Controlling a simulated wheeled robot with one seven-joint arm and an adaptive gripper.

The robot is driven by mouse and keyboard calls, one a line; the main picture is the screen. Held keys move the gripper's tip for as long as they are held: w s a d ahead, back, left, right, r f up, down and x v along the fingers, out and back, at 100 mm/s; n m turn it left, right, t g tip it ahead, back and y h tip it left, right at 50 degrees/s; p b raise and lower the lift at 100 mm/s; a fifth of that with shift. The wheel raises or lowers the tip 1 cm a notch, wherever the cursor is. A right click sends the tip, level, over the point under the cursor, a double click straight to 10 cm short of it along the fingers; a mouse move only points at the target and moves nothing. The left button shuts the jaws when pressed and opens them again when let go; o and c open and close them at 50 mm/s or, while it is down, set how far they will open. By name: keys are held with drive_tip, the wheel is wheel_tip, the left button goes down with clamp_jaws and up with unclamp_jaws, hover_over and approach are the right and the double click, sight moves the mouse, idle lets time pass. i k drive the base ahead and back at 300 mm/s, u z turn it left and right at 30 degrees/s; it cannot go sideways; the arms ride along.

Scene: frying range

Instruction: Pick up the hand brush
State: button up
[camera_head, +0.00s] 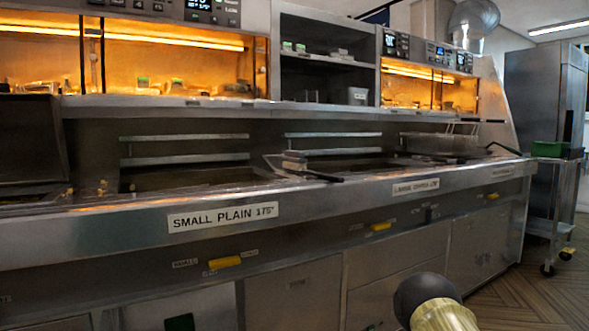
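I cannot clearly make out a hand brush. A small pale, block-shaped item (294,160) sits at the fryer's front rim near the middle. A dark handle (322,176) reaches right from beside it, over the steel ledge. The item is too small to tell whether it is the brush or part of a basket. My gripper's fingers are not in view. A black rounded end on a brass-coloured cylinder (440,316) shows at the bottom edge, and I cannot tell what it belongs to.
A long steel frying range (115,225) crosses the view, with a "SMALL PLAIN 175°" label (223,217). A wire basket (440,145) sits at its right. Lit heated cabinets (170,65) stand above. A steel trolley (552,195) with a green container (550,149) stands right. Wooden floor shows lower right.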

sight(294, 160)
drive_tip(key=k, duration=0.1)
drive_tip(key=z, duration=2.1)
drive_tip(key=i, duration=1.55)
drive_tip(key=u, duration=2.75)
